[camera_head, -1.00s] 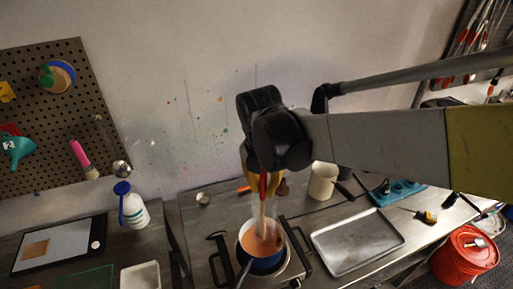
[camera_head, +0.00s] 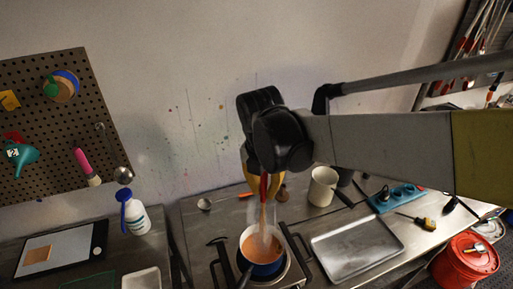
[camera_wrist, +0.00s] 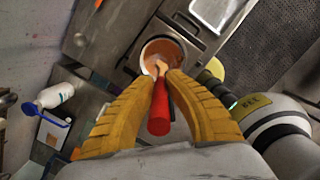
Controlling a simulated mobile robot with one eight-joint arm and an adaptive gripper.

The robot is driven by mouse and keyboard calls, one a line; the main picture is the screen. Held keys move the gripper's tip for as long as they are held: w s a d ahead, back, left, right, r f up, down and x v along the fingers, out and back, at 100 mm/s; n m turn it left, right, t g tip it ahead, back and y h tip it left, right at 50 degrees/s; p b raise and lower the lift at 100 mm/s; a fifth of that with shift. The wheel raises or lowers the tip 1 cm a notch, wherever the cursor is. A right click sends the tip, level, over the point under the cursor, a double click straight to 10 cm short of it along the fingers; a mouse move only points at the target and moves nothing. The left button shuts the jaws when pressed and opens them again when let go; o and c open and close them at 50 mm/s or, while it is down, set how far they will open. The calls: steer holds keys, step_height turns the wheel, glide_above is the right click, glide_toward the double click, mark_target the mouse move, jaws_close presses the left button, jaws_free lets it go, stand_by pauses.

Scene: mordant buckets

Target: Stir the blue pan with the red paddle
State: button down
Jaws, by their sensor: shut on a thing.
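The blue pan (camera_head: 262,269) stands on the burner at the lower middle of the head view, with orange-brown liquid in it and faint steam above. In the wrist view the pan (camera_wrist: 146,53) is beyond the fingertips. My gripper (camera_head: 264,190) is above the pan, its yellow fingers shut on the red paddle (camera_wrist: 159,108). The red handle lies between the fingers, and the pale wooden shaft (camera_head: 263,222) points down into the pan. The paddle's lower end is hidden in the liquid.
A metal tray (camera_head: 352,270) lies right of the burner. A white mug (camera_head: 322,187) stands behind it, with a screwdriver (camera_head: 419,221) further right. A white bottle (camera_head: 136,216) stands on the left table. A red bucket (camera_head: 466,262) is at the lower right.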

step_height(320, 180, up, 10)
steer(key=p, duration=0.6)
steer(key=shift+p, duration=0.35)
steer(key=shift+f, duration=0.1)
